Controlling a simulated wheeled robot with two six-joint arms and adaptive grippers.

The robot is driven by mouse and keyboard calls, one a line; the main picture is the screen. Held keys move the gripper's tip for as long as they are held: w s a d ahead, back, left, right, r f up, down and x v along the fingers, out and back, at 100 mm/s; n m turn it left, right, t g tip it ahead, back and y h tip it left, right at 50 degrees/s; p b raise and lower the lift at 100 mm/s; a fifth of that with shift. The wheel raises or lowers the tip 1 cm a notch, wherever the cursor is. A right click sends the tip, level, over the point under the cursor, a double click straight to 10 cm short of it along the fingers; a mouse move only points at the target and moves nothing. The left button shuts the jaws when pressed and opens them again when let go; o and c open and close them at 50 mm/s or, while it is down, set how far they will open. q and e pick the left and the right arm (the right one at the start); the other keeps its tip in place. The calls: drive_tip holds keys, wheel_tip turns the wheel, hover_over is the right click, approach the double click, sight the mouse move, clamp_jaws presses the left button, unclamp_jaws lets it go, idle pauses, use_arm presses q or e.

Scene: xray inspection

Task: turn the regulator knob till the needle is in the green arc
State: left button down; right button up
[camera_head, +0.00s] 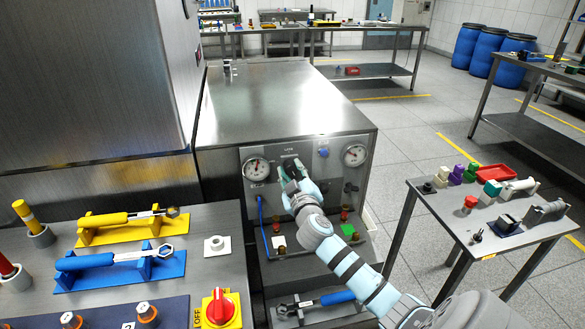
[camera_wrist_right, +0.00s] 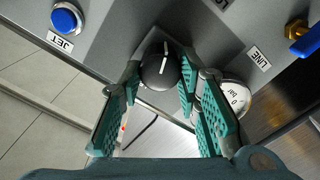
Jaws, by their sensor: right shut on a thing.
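The regulator knob (camera_wrist_right: 160,70) is black and round with a white pointer line. It sits between the two fingers of my right gripper (camera_wrist_right: 158,88), which is shut on it. In the head view the right gripper (camera_head: 288,174) reaches the front panel of the steel cabinet and hides most of the knob. A white dial gauge (camera_head: 257,169) is left of the gripper and another gauge (camera_head: 354,155) is to its right. Their needles are too small to read against any green arc. In the wrist view a gauge marked "bar" (camera_wrist_right: 238,98) is partly hidden by a finger. My left gripper is not in view.
A blue button (camera_wrist_right: 66,18) labelled JET and a blue-handled valve (camera_wrist_right: 305,40) near the LINE label flank the knob. A tool bench (camera_head: 215,270) is at left, a small side table (camera_head: 430,205) at right. The cabinet top (camera_head: 280,95) is mostly clear.

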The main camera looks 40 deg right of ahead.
drive_tip(key=shift+n+p, duration=0.5)
drive_tip(key=shift+n, duration=0.6)
drive_tip(key=shift+n+p, duration=0.3)
drive_tip(key=shift+n, duration=0.5)
drive_tip(key=shift+a+f, duration=0.1)
drive_tip(key=o, duration=1.1)
drive_tip(key=shift+o, duration=0.2)
drive_tip(key=v, duration=1.2)
